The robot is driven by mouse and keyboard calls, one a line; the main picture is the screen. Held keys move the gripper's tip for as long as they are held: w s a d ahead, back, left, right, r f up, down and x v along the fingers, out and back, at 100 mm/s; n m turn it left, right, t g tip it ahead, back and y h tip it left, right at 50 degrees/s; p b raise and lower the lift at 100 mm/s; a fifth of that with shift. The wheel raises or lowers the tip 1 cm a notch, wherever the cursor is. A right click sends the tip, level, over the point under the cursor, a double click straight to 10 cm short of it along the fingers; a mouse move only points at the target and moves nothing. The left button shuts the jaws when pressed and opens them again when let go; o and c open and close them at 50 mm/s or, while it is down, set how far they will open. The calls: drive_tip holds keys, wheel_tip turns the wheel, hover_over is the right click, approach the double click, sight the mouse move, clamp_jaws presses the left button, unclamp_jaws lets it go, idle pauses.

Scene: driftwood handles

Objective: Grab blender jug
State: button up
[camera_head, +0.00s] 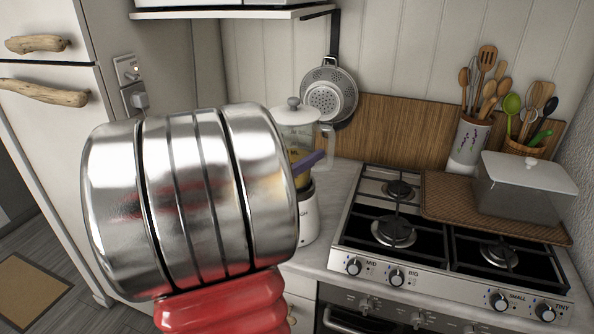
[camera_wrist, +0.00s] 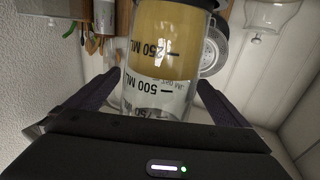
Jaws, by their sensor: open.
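The blender jug (camera_head: 300,140) is clear with a white lid and a side handle, and it stands upright on its white blender base (camera_head: 308,215) on the counter. In the head view my metal arm hides its left and lower parts. It also shows upside down in the wrist view (camera_wrist: 160,95), with black volume marks and a yellowish band. My gripper (camera_wrist: 150,88) is open, with one dark finger on each side of the jug. A purple finger of it also shows in front of the jug in the head view (camera_head: 310,162). I cannot tell whether the fingers touch the jug.
The gas stove (camera_head: 400,225) is right of the blender, with a lidded container (camera_head: 525,190) on a woven mat. Utensil holders (camera_head: 467,145) stand behind it. A strainer (camera_head: 328,95) hangs on the wall under a shelf (camera_head: 230,14). The fridge (camera_head: 50,110) is at left.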

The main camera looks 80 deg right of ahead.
drive_tip(key=shift+s+d, duration=0.2)
drive_tip(key=shift+d, duration=0.2)
drive_tip(key=c, duration=1.2)
drive_tip(key=shift+r, duration=0.15)
drive_tip(key=shift+c, duration=0.5)
